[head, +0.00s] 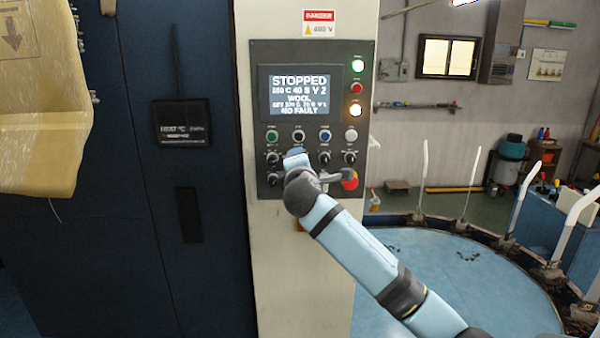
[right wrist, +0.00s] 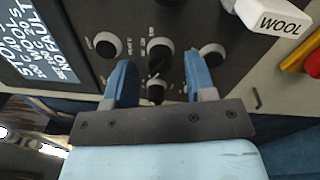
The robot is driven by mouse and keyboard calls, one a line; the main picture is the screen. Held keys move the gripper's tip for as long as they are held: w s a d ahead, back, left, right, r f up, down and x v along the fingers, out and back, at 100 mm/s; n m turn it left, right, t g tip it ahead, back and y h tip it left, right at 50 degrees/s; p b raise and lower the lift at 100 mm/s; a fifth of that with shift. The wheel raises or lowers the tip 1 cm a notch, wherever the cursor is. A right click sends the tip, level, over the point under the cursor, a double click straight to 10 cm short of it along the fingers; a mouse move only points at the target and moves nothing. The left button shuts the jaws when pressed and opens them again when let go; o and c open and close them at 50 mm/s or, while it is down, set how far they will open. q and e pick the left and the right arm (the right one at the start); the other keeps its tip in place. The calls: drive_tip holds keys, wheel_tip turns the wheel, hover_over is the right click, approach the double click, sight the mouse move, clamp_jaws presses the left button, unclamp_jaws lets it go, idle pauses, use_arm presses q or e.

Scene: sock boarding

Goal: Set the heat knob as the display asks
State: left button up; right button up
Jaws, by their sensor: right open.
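The control panel (head: 265,110) carries a display (head: 295,92) reading "STOPPED", a line with C, S and V values, "WOOL", a small "SET" line and "NO FAULT"; the exact numbers are hard to read. Black knobs with pale pointers, such as this knob (head: 325,158), sit in rows below. My right gripper (head: 296,155) is at these knobs and hides some of them. In the right wrist view its blue fingers (right wrist: 160,85) are open, with a knob (right wrist: 159,53) and a lower knob (right wrist: 155,90) showing in the gap. Knob labels are too small to tell which is heat. My left gripper is out of view.
A red emergency button (head: 350,180) is close to the right of my gripper. Push buttons (head: 298,136) line up above the knobs. A dark heat readout (head: 182,123) is on the blue cabinet.

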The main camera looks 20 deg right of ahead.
drive_tip(key=b+v, duration=0.3)
drive_tip(key=v, duration=1)
drive_tip(key=shift+s, duration=0.25)
drive_tip(key=shift+f, duration=0.1)
drive_tip(key=s+a+f+m+g+y, duration=0.1)
drive_tip(key=s+f+m+g+y, duration=0.2)
drive_tip(key=f, duration=1.2)
drive_tip(key=s+a+f+m+g+y, duration=0.1)
drive_tip(key=s+f+m+y, duration=0.3)
drive_tip(key=f, duration=1.1)
drive_tip(key=s+d+f+m+g, duration=0.1)
drive_tip(key=s+f+m, duration=0.3)
drive_tip(key=s+f, duration=0.7)
drive_tip(key=s+d+f+m+g+y, duration=0.1)
drive_tip(key=s+f+m, duration=0.3)
drive_tip(key=s+f, duration=0.6)
drive_tip(key=s, duration=0.5)
drive_tip(key=shift+d+f+g, duration=0.35)
drive_tip(key=shift+f+g, duration=0.05)
